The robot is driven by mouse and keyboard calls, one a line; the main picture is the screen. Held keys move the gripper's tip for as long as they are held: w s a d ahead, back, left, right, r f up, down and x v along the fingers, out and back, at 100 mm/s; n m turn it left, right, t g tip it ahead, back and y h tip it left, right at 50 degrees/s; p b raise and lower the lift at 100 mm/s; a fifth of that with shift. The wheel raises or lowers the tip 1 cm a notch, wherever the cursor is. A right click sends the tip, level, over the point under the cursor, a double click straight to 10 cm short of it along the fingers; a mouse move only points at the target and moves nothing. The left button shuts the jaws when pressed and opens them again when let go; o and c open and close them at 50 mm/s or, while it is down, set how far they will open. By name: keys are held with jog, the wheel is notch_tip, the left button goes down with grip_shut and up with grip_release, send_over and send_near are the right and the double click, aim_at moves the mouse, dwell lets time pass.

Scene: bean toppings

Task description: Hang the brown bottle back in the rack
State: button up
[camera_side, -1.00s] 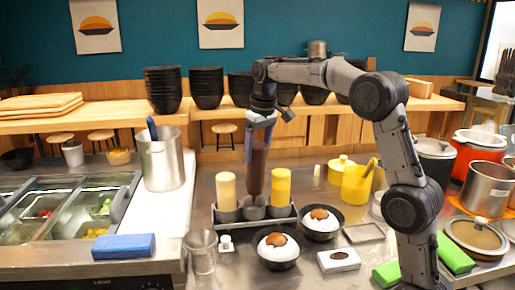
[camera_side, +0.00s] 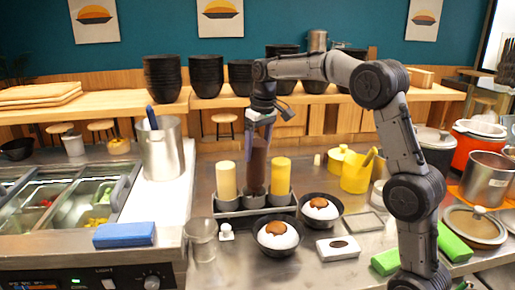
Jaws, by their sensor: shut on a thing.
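The brown bottle (camera_side: 258,168) is upright between the fingers of my gripper (camera_side: 259,142), which is shut on its upper part. The rack (camera_side: 229,214) is a grey metal holder with several cups, standing on the steel counter. The brown bottle is over the rack's middle cup (camera_side: 254,199), and its lower end is at or inside that cup's mouth; I cannot tell whether it touches the bottom. A pale yellow bottle (camera_side: 227,180) stands in the left cup and a brighter yellow bottle (camera_side: 280,176) in the right cup.
Two black bowls with white food and brown topping (camera_side: 278,235) (camera_side: 321,208) stand close in front and right of the rack. A clear cup (camera_side: 201,240) and a small white shaker (camera_side: 226,232) are at front left. A yellow pot (camera_side: 356,173) stands right behind.

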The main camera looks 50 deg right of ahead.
aim_at(256, 164)
jog(key=shift+w+d+f, duration=0.1)
jog(key=shift+w+f, duration=0.05)
jog(key=shift+f, duration=0.9)
jog(key=shift+w+f, duration=0.15)
jog(key=shift+f, duration=0.85)
jog(key=shift+f, duration=0.55)
jog(key=o, duration=0.8)
jog(key=shift+f, duration=0.1)
jog(key=shift+r, duration=3.75)
